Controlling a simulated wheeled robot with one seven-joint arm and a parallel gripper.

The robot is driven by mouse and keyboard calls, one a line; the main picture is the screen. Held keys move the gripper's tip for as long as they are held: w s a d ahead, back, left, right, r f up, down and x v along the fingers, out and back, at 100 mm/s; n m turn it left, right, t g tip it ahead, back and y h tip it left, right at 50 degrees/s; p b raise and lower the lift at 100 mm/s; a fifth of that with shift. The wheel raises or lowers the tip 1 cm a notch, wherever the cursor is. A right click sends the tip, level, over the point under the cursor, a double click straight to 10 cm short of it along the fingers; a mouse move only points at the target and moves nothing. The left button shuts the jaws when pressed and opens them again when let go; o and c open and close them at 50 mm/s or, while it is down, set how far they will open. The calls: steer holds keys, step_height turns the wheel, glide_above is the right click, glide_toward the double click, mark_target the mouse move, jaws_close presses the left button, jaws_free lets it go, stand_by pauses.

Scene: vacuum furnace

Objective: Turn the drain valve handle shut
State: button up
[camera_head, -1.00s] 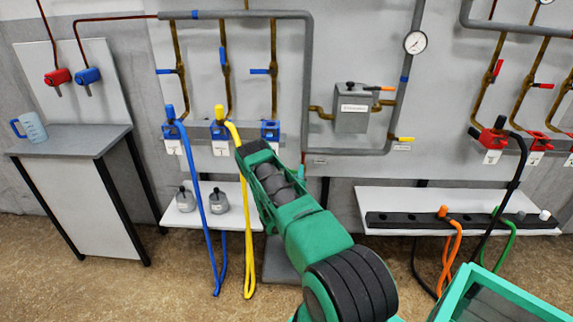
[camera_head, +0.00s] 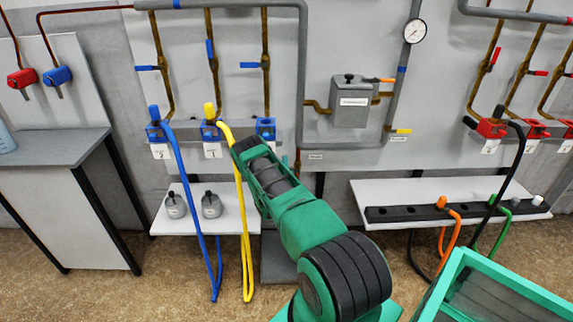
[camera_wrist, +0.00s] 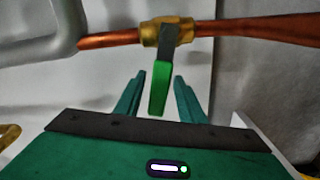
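In the wrist view a valve with a green-tipped lever handle (camera_wrist: 160,90) sits on a brass body (camera_wrist: 166,33) in a copper pipe (camera_wrist: 110,39). The lever points down in the picture, across the pipe, with a dark upper part. My gripper (camera_wrist: 160,76) is open, with one teal finger on each side of the lever. Gaps show between the lever and both fingers, and it is not held. How deep the lever sits between them I cannot tell. In the head view my arm hides the valve and gripper.
A grey wall panel carries pipes, a pressure gauge (camera_head: 415,31) and a grey box (camera_head: 350,103). Blue (camera_head: 190,190) and yellow (camera_head: 245,220) hoses hang left of my arm. A white shelf (camera_head: 450,190) stands right. A grey bench (camera_head: 50,148) is far left.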

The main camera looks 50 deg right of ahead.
steer(key=shift+w+d, duration=0.3)
steer(key=shift+d, duration=0.25)
jaws_close()
steer(key=shift+w+a+f+n, duration=0.15)
steer(key=shift+f+n, duration=0.35)
steer(key=shift+n, duration=0.25)
steer(key=shift+s+a+f+n, duration=0.1)
steer(key=shift+f+n, duration=0.35)
steer(key=shift+n, duration=0.3)
jaws_free()
